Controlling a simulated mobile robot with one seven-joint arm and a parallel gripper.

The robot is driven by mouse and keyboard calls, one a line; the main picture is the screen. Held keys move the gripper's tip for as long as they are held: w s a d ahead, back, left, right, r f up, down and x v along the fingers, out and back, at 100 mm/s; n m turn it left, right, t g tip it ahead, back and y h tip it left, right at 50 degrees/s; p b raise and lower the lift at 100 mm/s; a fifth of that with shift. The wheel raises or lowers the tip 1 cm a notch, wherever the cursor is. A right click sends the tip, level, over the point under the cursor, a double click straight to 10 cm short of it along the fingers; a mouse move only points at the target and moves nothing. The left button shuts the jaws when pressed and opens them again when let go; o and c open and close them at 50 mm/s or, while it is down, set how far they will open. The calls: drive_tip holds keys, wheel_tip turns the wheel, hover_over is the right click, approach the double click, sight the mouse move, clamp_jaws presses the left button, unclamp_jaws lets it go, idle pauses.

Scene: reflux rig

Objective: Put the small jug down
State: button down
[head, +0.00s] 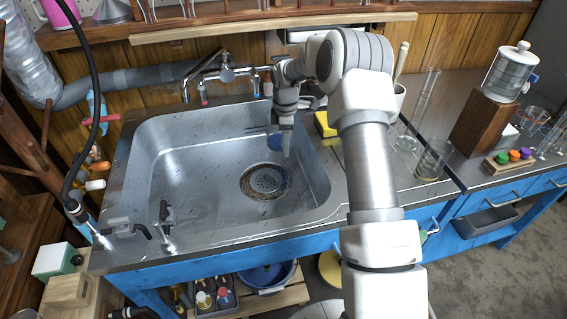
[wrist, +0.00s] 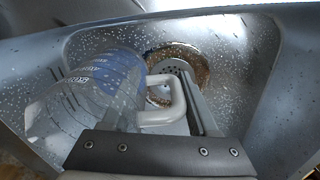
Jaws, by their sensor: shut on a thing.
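The small jug (wrist: 95,90) is clear with blue markings and a white handle (wrist: 165,103). It lies across the left of the wrist view, looking tilted there. My gripper is shut on the jug's handle and points down inside the sink (head: 200,192). One finger shows beside the handle in the wrist view. I cannot tell whether the jug touches the sink floor.
The round drain (head: 264,181) is in the sink floor, just below my gripper in the head view. The faucet (head: 226,74) stands behind the sink. A yellow sponge (head: 326,125) and glass beakers (head: 433,160) are on the counter to the right. The sink's left floor is clear.

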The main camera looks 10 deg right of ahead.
wheel_tip(320, 180, down, 7)
drive_tip(key=shift+f+b, duration=0.2)
drive_tip(key=shift+b, duration=0.85)
drive_tip(key=shift+f, duration=0.2)
drive_tip(key=shift+c, duration=0.8)
unclamp_jaws()
drive_tip(key=shift+r, duration=0.1)
